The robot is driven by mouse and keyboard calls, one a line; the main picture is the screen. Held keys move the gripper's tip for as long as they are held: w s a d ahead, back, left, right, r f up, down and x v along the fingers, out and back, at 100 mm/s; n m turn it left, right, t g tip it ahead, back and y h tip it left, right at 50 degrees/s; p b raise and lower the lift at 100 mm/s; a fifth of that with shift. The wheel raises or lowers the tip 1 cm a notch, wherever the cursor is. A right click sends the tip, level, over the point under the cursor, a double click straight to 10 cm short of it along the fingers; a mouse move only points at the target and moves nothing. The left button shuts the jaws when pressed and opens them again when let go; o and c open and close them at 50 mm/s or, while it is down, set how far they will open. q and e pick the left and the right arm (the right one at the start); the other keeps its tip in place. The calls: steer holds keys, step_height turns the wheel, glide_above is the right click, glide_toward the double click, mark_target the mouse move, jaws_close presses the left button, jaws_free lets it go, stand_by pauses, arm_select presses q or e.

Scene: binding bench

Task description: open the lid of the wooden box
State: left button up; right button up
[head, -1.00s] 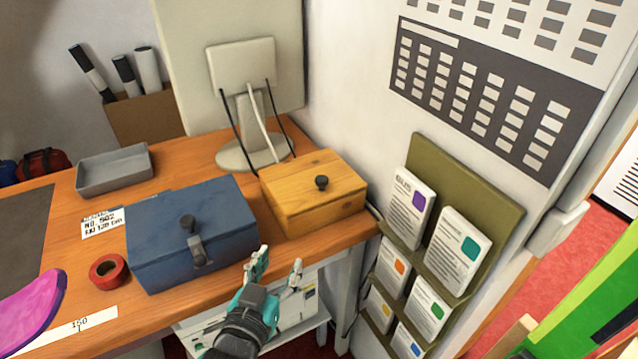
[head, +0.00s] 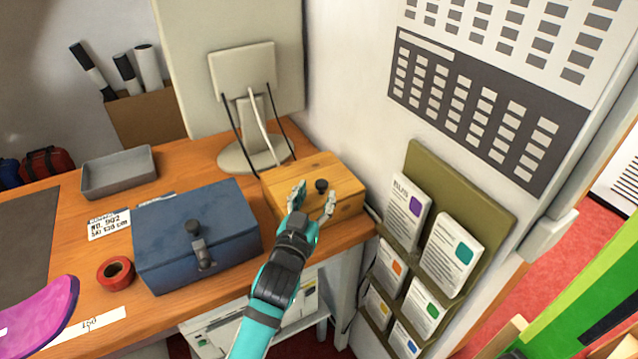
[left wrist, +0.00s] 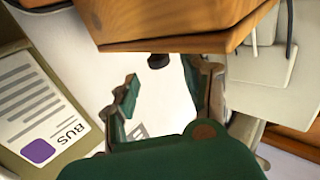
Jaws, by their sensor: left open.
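The wooden box (head: 348,208) stands at the right end of the bench with its lid shut. A dark round knob (head: 321,185) sits on top of the lid. My left gripper (head: 314,200) is open, its two fingers spread in front of the knob and overlapping the box in the head view. In the left wrist view, the wooden box (left wrist: 170,25) fills the top and the dark knob (left wrist: 159,61) shows between the open fingers (left wrist: 168,88). The knob looks ungripped; I cannot tell its exact distance from the fingers. My right gripper is not in view.
A blue box (head: 190,248) with a knob and latch stands just left of the wooden box. A monitor (head: 242,75) with cables is behind it. A card rack (head: 455,190) hangs on the wall at right. Red tape (head: 115,272) and a grey tray (head: 118,172) lie left.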

mark_target(320, 186)
arm_select(q)
steer(key=shift+w+d, duration=0.2)
steer(key=shift+w, duration=0.55)
steer(key=shift+w+d, duration=0.15)
steer(key=shift+w, duration=0.6)
jaws_close()
